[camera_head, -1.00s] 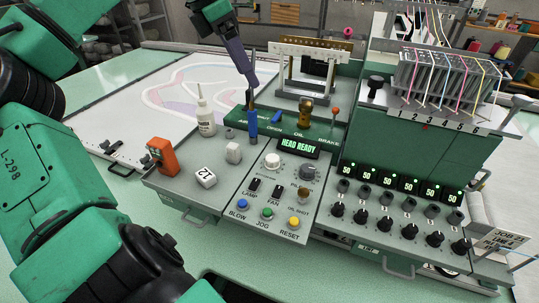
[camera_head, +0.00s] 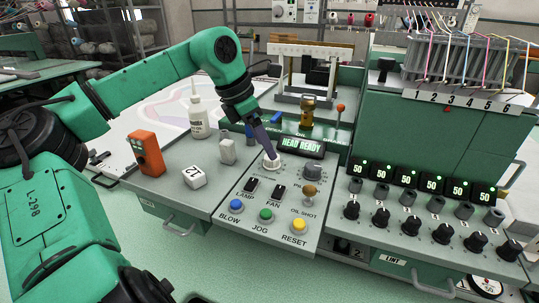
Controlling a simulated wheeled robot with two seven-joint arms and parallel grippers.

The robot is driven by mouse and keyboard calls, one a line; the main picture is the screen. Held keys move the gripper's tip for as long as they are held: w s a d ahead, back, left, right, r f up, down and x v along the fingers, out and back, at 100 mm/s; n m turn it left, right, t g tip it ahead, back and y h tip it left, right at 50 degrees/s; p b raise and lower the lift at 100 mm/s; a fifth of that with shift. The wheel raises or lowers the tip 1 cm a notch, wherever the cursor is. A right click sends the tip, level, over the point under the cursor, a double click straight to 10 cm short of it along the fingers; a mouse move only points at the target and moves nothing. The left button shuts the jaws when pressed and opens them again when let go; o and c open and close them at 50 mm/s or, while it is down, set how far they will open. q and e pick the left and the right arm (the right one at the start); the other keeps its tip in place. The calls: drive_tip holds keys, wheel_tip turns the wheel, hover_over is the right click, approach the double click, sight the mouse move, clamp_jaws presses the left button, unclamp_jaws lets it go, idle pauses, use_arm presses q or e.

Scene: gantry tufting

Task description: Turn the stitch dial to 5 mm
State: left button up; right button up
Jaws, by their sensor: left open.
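A white knob (camera_head: 271,163), probably the stitch dial, stands on the upper left of the grey button panel. Its label and setting cannot be read. My left gripper (camera_head: 270,153) comes down from the upper left, tilted, with its dark purple fingers at the top of this knob. It is open; whether the fingers touch the knob or sit around it cannot be told. A grey knob (camera_head: 318,174) is to its right, its label partly hidden. The display (camera_head: 302,145) behind reads HEAD READY. My right gripper is not in view.
LAMP (camera_head: 251,186) and FAN (camera_head: 276,191) switches sit in front of the knob, then blue, green and yellow buttons. A brass-coloured OIL SHOT knob (camera_head: 309,192) is at the right.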

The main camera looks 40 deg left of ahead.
use_arm(q)
drive_tip(key=x, duration=0.4)
drive_tip(key=shift+d+f, duration=0.1)
clamp_jaws()
drive_tip(key=shift+n, duration=0.3)
drive_tip(key=shift+n+y+b, duration=0.4)
drive_tip(key=shift+n+b, duration=0.2)
drive_tip(key=shift+n, duration=0.3)
drive_tip(key=shift+d+n+t+y+b, duration=0.15)
drive_tip(key=shift+n+y+b, duration=0.3)
drive_tip(key=shift+n, duration=0.6)
drive_tip(key=shift+n+t+y+b, duration=0.15)
drive_tip(key=shift+n+y+b, duration=0.25)
drive_tip(key=shift+n, duration=0.65)
